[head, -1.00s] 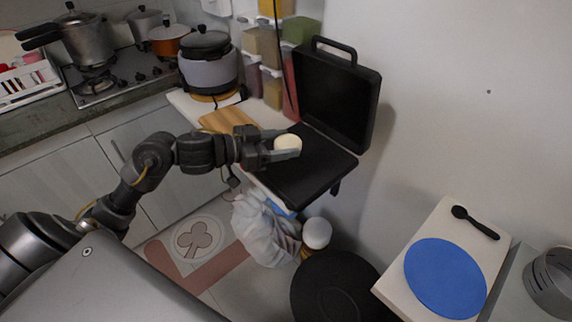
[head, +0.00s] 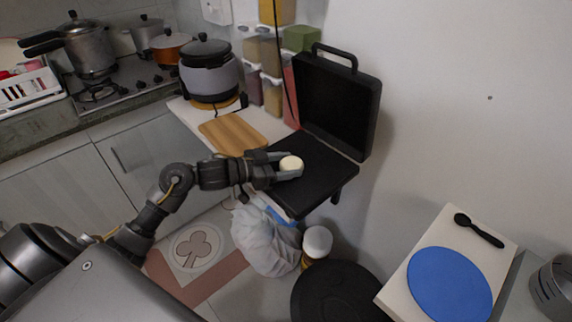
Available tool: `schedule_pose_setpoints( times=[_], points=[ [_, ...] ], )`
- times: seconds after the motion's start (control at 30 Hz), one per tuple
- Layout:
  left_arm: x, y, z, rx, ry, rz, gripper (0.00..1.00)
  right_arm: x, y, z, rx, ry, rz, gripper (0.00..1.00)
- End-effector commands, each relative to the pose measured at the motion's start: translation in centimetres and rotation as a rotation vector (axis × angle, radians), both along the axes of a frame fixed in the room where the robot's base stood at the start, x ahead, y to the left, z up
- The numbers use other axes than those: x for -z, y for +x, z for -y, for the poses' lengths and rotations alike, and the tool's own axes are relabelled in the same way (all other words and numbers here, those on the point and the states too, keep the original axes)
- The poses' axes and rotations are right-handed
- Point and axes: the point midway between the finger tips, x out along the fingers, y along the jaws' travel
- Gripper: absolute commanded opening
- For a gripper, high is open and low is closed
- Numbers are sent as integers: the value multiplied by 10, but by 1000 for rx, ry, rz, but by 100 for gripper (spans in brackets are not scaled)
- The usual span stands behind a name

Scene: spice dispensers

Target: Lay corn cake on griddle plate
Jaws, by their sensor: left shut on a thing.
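The corn cake (head: 291,163) is a small pale round disc. My left gripper (head: 288,168) is shut on it and holds it over the griddle plate. The griddle plate (head: 318,172) is the flat black lower half of an open griddle whose lid (head: 338,103) stands upright at the back. I cannot tell whether the cake touches the plate. My right gripper does not show.
A wooden board (head: 233,132) and a grey cooker (head: 210,74) stand left of the griddle. Spice dispensers (head: 270,95) hang behind. A blue disc (head: 449,284) and a black spoon (head: 479,231) lie on a table at right.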

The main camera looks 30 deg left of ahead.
Motion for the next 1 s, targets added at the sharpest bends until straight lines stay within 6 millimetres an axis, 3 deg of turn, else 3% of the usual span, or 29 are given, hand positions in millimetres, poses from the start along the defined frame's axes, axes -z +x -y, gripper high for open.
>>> schedule_pose_setpoints(
  times=[0.2,0.23,0.4,0.73,1.0],
  points=[
    [2,0,0,0,0,0,32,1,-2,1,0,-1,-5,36],
    [3,0,0,-1,0,0,57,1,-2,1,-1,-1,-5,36],
    [2,0,0,0,0,0,77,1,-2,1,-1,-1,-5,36],
    [-2,0,0,-1,2,1,77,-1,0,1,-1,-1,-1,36],
    [-7,-36,-29,-3,5,-2,77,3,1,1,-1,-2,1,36]
  ],
)
